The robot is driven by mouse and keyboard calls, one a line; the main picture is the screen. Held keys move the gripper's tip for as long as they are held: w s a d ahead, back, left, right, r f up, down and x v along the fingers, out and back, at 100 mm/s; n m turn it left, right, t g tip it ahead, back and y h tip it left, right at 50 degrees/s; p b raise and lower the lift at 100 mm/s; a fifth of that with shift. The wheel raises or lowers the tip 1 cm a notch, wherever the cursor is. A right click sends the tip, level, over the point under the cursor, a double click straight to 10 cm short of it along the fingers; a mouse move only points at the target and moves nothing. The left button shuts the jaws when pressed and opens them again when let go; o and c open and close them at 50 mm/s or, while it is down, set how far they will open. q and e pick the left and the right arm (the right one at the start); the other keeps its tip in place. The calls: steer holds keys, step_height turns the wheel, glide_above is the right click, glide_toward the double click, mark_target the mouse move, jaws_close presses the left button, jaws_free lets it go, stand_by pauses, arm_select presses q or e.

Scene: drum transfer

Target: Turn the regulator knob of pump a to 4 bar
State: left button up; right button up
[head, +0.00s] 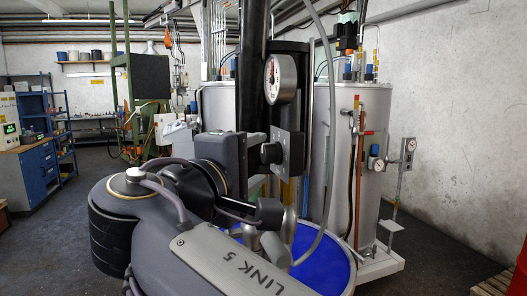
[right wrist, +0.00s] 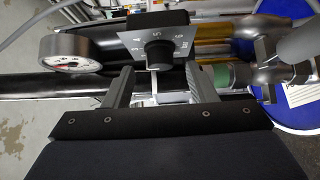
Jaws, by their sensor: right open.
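The regulator knob (right wrist: 158,55) is black and round, on a dark-framed grey scale plate (right wrist: 133,42) with printed numbers, of which 5 and 6 can be made out. In the head view the knob (head: 271,153) faces left from its plate (head: 291,152). A round pressure gauge (head: 281,79) sits above it and also shows in the right wrist view (right wrist: 72,52). My right gripper (right wrist: 159,76) is open, its fingers spread on either side of the knob's line and apart from it. The knob's setting cannot be read. My left gripper is not in view.
A blue drum lid (head: 322,262) lies below the regulator. A pale hose (head: 331,130) loops beside the regulator post. Large grey tanks (head: 372,110) with valves stand behind. A blue cabinet (head: 38,172) is far left. The floor on the left is mostly clear.

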mark_target(264, 160)
steer(key=shift+x, duration=1.5)
steer(key=c, duration=1)
steer(key=shift+o, duration=0.2)
steer(key=shift+f+b, duration=0.25)
steer(key=shift+b, duration=0.2)
steer(key=shift+w+a+f+m+t+h+b, duration=0.15)
steer(key=shift+m+t+h+b, duration=0.4)
steer(key=shift+m+h+b, duration=1.35)
steer(key=shift+w+d+f+m+t+h+b, duration=0.15)
steer(key=shift+m+t+b, duration=0.65)
steer(key=shift+b, duration=2.35)
steer(key=shift+s+a+f+m+t+h+b, duration=0.2)
steer(key=shift+m+h+b, duration=0.85)
steer(key=shift+m+b, duration=1.05)
steer(key=shift+w+d+r+n+b, duration=0.15)
steer(key=shift+n+b, duration=0.15)
steer(key=shift+b, duration=0.15)
steer(key=o, duration=1)
steer(key=shift+c, duration=0.2)
